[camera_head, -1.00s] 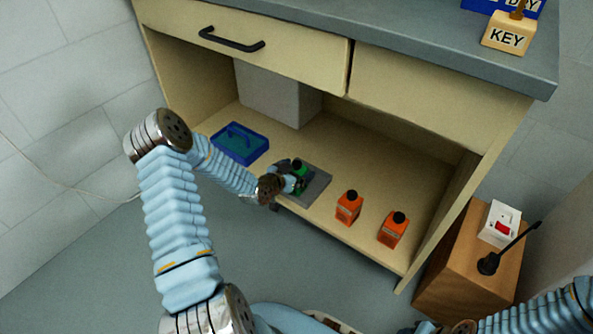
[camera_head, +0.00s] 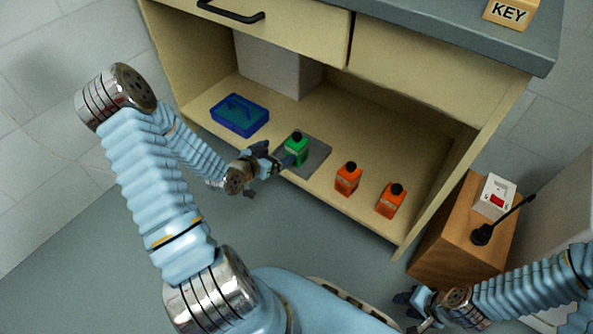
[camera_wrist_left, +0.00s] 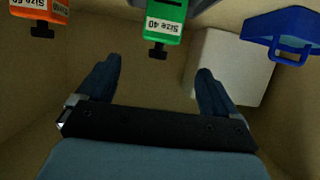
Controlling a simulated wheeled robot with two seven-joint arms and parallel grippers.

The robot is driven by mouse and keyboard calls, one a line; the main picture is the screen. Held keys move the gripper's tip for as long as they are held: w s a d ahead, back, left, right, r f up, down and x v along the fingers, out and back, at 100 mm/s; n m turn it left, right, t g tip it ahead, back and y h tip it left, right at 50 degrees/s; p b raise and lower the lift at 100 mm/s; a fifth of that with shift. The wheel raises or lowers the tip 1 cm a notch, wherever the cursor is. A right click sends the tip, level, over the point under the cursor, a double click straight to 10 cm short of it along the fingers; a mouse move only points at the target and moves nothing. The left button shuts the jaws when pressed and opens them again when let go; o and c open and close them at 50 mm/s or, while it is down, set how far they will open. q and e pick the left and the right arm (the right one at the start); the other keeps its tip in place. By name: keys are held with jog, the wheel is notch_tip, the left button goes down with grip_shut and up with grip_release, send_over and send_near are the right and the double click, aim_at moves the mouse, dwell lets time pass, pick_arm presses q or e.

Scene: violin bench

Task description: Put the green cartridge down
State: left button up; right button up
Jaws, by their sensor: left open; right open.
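The green cartridge (camera_head: 296,150) with a black cap stands upright on a grey pad (camera_head: 318,158) on the cabinet's lower shelf. My left gripper (camera_head: 272,160) is open and empty, just in front and to the left of the cartridge. In the left wrist view the green cartridge (camera_wrist_left: 164,20) shows a "Size 40" label and lies beyond the open fingertips (camera_wrist_left: 156,78), apart from them. My right gripper (camera_head: 412,310) is open near the bottom edge of the head view, far from the cartridge.
Two orange cartridges (camera_head: 348,178) (camera_head: 390,200) stand to the right on the shelf. A blue tray (camera_head: 240,115) lies to the left. A light box (camera_head: 275,88) stands behind. A wooden block (camera_head: 455,240) with a red switch (camera_head: 496,198) and a black lever stands right of the cabinet.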

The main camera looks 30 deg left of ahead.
pick_arm(q)
jog(key=s+d+f+n+g+h, duration=0.1)
jog(key=s+d+f+g, duration=0.15)
jog(key=d, duration=0.45)
jog(key=s+d+f+g+h, duration=0.1)
jog(key=s+d+f+g, duration=0.2)
jog(key=d, duration=0.4)
jog(key=s+d+f+n+g+h, duration=0.1)
jog(key=d+f+g, duration=0.1)
jog(key=d+f, duration=0.3)
jog(key=s+d+f+g, duration=0.1)
jog(key=s+d+g, duration=0.4)
jog(key=s+d, duration=0.2)
jog(key=s, duration=0.2)
jog(key=shift+s+d+f+n, duration=0.3)
jog(key=shift+s+f+n, duration=0.05)
jog(key=shift+s+n, duration=0.05)
